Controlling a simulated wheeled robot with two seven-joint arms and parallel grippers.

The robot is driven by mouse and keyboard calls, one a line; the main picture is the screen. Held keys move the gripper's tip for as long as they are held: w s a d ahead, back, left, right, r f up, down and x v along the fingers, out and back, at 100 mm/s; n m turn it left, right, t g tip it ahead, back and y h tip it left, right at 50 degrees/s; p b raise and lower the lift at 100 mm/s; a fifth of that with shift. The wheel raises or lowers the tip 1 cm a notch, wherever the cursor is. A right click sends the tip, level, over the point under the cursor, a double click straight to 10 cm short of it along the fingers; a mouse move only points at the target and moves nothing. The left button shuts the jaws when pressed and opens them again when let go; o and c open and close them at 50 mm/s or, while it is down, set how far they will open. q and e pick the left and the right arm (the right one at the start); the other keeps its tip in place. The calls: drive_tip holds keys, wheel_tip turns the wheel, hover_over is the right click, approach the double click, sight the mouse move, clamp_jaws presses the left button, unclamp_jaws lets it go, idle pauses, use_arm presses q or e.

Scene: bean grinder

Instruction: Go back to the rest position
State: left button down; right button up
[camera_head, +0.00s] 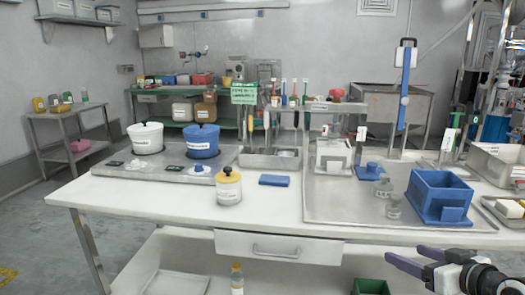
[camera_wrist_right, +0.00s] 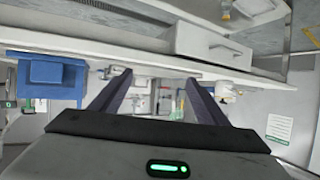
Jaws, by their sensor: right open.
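My right gripper (camera_head: 403,255) shows at the lower right of the head view, in front of the table's near edge. Its two dark purple fingers are apart with nothing between them. In the right wrist view the open gripper (camera_wrist_right: 159,78) also has an empty gap, and the scene there looks upside down. My left gripper is in neither view. The white worktable (camera_head: 150,198) stands ahead with its drawer (camera_head: 280,247) shut. A blue open box (camera_head: 440,190) sits on the table's right part, above and beyond the right gripper; it also shows in the right wrist view (camera_wrist_right: 52,75).
A white tub (camera_head: 146,139), a blue tub (camera_head: 202,142), a yellow-lidded jar (camera_head: 228,188) and a blue cloth (camera_head: 274,180) are on the table. Small glass jars (camera_head: 394,207) stand beside the blue box. A green bin (camera_head: 371,287) is below the table. Floor at left is clear.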

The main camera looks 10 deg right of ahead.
drive_tip(key=s+a+f+g, duration=0.1)
drive_tip(key=s+a+f, duration=0.35)
drive_tip(key=f, duration=0.25)
drive_tip(key=s+a+f+g+p, duration=0.1)
drive_tip(key=s+a+f, duration=0.3)
drive_tip(key=a+f, duration=0.15)
drive_tip(key=s+a+f+g, duration=0.1)
drive_tip(key=s+a+f, duration=0.3)
drive_tip(key=f, duration=0.4)
drive_tip(key=s+a+f, duration=0.2)
drive_tip(key=s+a, duration=0.4)
drive_tip(key=a, duration=0.1)
drive_tip(key=s+a+f+n+g+y+p, duration=0.1)
drive_tip(key=s+a+f, duration=0.1)
drive_tip(key=s+a, duration=0.4)
drive_tip(key=shift+a+f+n+g, duration=0.3)
drive_tip(key=shift+a+f, duration=0.05)
drive_tip(key=shift+f, duration=0.05)
drive_tip(key=shift+s, duration=0.1)
